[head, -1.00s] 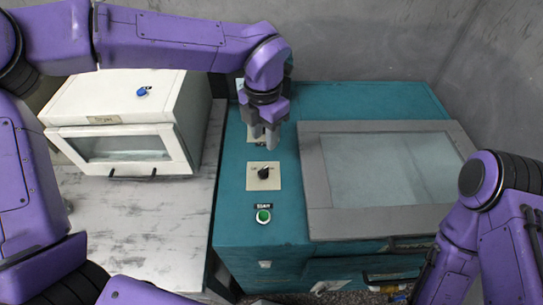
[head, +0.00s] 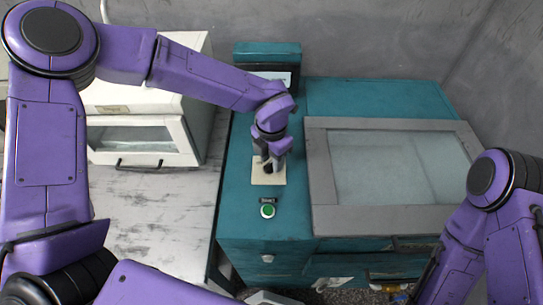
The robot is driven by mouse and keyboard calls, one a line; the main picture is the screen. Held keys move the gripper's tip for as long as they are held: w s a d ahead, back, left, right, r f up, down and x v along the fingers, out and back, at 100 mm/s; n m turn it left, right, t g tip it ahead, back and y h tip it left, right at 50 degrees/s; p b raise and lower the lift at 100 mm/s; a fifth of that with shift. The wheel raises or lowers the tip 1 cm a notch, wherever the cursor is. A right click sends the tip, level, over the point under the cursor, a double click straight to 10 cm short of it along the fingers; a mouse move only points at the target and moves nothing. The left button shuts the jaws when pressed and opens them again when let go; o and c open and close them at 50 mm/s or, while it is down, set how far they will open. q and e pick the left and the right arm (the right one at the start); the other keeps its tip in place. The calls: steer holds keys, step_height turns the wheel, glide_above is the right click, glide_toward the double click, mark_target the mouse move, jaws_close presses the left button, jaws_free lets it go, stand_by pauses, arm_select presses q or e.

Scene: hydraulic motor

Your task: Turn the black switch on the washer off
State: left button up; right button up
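The teal washer (head: 262,225) stands in the middle, with a grey-framed glass lid (head: 318,180) on its right side. A cream switch plate (head: 268,179) lies on its top left of the lid. My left gripper (head: 269,166) points down over this plate, at the black switch. The gripper hides most of the switch, so its angle does not show. I cannot tell whether the fingers touch or grip it. A green button (head: 268,211) sits nearer to me than the plate. My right arm is at the right edge; its gripper is out of view.
A white cabinet (head: 190,135) with a glass door stands on a pale worn table (head: 160,215) at the left. A teal raised box (head: 268,52) rises at the washer's back. Grey walls close off the back and right.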

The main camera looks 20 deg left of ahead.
arm_select(q)
jaws_close()
